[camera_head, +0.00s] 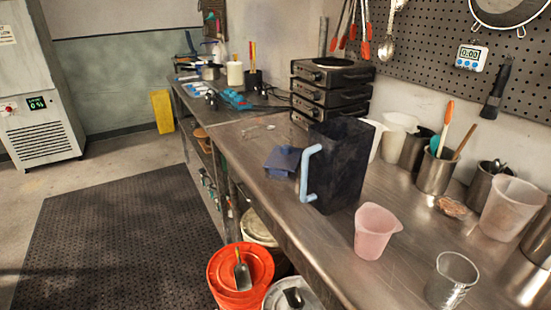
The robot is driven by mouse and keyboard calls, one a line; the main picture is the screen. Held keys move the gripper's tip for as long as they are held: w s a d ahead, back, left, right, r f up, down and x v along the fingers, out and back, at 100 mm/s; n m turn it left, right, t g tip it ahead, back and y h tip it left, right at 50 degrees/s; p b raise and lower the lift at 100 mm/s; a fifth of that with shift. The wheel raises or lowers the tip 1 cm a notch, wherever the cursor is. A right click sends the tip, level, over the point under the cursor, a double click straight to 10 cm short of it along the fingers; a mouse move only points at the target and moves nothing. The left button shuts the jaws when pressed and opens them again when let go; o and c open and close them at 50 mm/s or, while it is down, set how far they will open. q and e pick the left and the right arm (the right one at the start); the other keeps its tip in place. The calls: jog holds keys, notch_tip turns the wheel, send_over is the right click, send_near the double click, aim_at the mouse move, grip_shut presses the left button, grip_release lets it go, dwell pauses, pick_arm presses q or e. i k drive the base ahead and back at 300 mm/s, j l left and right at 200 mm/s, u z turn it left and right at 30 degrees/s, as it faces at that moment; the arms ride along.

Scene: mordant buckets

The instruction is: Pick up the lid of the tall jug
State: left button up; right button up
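A tall dark jug (345,165) with a light blue handle (307,172) stands upright on the metal counter, its handle on the left side. A small dark blue piece (283,160), possibly the lid, shows just left of the jug, near the counter's edge. I cannot tell whether it touches the jug or lies apart from it. The jug's top looks dark, and I cannot tell whether it is open or covered. Neither of my grippers shows in this view.
An orange bucket (240,272) sits on the floor. The floor mat (125,240) is clear.

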aim_at(284, 157)
jog(key=i+j, duration=0.15)
jog(key=j, duration=0.2)
jog(key=i+j, duration=0.15)
jog(key=j, duration=0.2)
jog(key=i+j, duration=0.1)
jog(key=j, duration=0.2)
jog(key=i+j, duration=0.15)
jog(key=j, duration=0.2)
jog(key=i+j, duration=0.15)
jog(key=j, duration=0.2)
jog(key=i+j, duration=0.15)
jog(key=j, duration=0.2)
